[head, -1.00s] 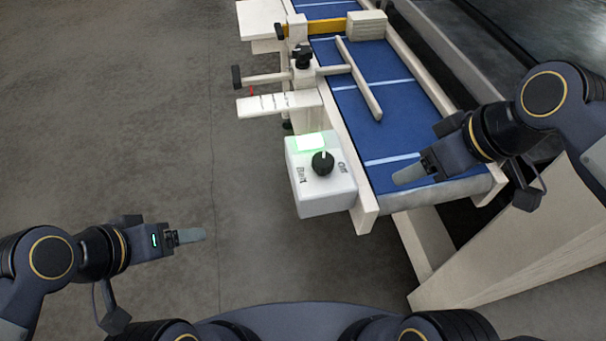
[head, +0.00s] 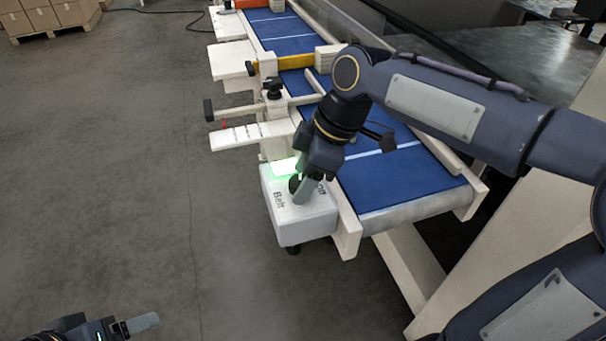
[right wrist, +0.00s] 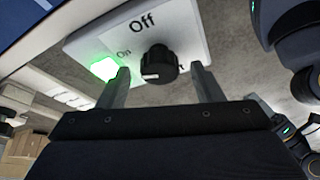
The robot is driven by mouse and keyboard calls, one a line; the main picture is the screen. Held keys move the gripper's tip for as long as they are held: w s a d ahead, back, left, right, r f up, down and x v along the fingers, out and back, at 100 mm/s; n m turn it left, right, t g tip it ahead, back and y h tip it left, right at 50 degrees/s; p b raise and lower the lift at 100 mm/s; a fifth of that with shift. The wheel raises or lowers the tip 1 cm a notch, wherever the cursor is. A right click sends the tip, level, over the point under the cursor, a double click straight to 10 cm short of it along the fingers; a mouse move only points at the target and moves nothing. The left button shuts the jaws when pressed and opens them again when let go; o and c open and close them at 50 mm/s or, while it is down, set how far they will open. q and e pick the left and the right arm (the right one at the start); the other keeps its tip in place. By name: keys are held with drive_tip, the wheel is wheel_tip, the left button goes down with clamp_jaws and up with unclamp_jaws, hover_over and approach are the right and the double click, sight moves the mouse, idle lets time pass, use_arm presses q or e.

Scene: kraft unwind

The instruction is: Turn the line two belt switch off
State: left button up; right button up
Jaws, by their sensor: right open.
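The belt switch box (head: 305,222) is white and hangs at the near left corner of the conveyor. Its black knob (head: 294,184) is partly hidden behind my right gripper (head: 304,190). In the right wrist view the knob (right wrist: 160,64) sits between the two spread fingertips, with a gap on either side. "Off" and "On" are printed beside it; a third label is partly hidden by a finger. A white mark shows on the knob's lower left. The green lamp (right wrist: 103,68) is lit. My left gripper (head: 140,324) is low at the left, away from the box; its opening is unclear.
The blue conveyor belt (head: 405,180) runs away behind the box, with white side rails. A white bracket (head: 250,135) and black clamp knobs stick out just beyond the box. Cartons (head: 45,15) stand far left. The floor left of the box is clear.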

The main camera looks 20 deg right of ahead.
drive_tip(key=shift+f, duration=0.1)
drive_tip(key=c, duration=1)
drive_tip(key=shift+o, duration=0.2)
drive_tip(key=m+t, duration=0.1)
drive_tip(key=m, duration=0.2)
drive_tip(key=shift+s+a+m+h, duration=0.1)
drive_tip(key=shift+m+h, duration=0.2)
drive_tip(key=shift+m, duration=0.1)
drive_tip(key=m+t+h, duration=0.1)
drive_tip(key=m, duration=0.2)
drive_tip(key=shift+s+a+m+b, duration=0.1)
drive_tip(key=shift+m+b, duration=0.2)
drive_tip(key=m+h, duration=0.1)
drive_tip(key=m, duration=0.2)
drive_tip(key=m+t+h, duration=0.1)
drive_tip(key=m, duration=0.2)
drive_tip(key=shift+a+b, duration=0.15)
drive_tip(key=shift+b, duration=0.2)
drive_tip(key=shift+m+h, duration=0.3)
drive_tip(key=shift+m, duration=0.1)
drive_tip(key=shift+c, duration=0.2)
drive_tip(key=shift+o, duration=0.2)
